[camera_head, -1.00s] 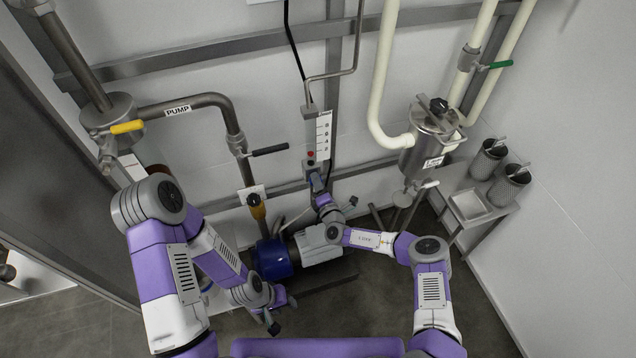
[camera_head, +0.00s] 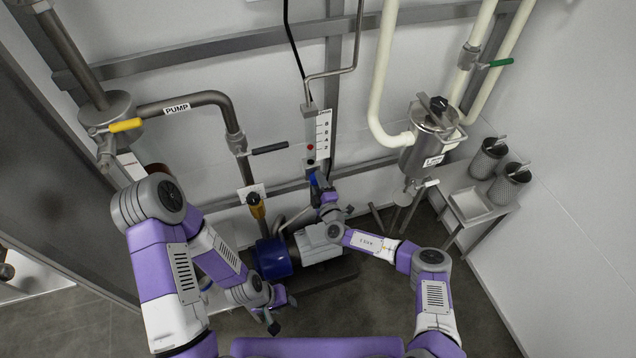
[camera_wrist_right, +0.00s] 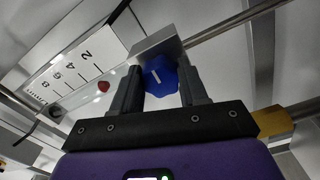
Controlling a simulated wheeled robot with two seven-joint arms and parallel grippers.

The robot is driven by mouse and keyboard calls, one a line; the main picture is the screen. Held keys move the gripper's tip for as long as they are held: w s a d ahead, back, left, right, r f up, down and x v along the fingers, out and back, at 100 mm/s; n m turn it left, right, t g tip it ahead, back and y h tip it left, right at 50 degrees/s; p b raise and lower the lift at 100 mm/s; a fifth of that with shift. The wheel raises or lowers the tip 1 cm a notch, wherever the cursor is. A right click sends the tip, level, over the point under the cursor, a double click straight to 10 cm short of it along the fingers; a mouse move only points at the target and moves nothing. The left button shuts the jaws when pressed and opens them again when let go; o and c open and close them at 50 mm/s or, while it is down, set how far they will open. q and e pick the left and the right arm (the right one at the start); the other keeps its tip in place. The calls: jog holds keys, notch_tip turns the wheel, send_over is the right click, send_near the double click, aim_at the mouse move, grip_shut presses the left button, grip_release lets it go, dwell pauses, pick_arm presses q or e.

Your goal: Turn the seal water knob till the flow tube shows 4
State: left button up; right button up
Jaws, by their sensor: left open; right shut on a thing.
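The flow tube (camera_head: 310,140) is on the wall in the head view, beside a white scale (camera_head: 323,135) with even numbers. Its red float (camera_head: 311,147) sits at about the 2 mark. The right wrist view also shows the red float (camera_wrist_right: 103,86) and the scale (camera_wrist_right: 80,62). The blue seal water knob (camera_wrist_right: 160,72) has a white line on its face. My right gripper (camera_wrist_right: 160,88) is shut on this knob, one finger on each side. The right gripper (camera_head: 317,184) partly hides the knob in the head view. My left gripper (camera_head: 282,312) is open and low, away from the tube.
A blue pump (camera_head: 272,258) with a grey motor stands below the tube. A black-handled valve (camera_head: 270,149) and a yellow-handled valve (camera_head: 126,125) are to the left. A steel strainer (camera_head: 428,140) and a small side table (camera_head: 470,205) are to the right.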

dwell(0.4)
jog(key=o, duration=1.1)
jog(key=shift+c, duration=0.2)
jog(key=p+v, duration=0.3)
jog(key=v, duration=0.4)
jog(key=shift+s, duration=0.3)
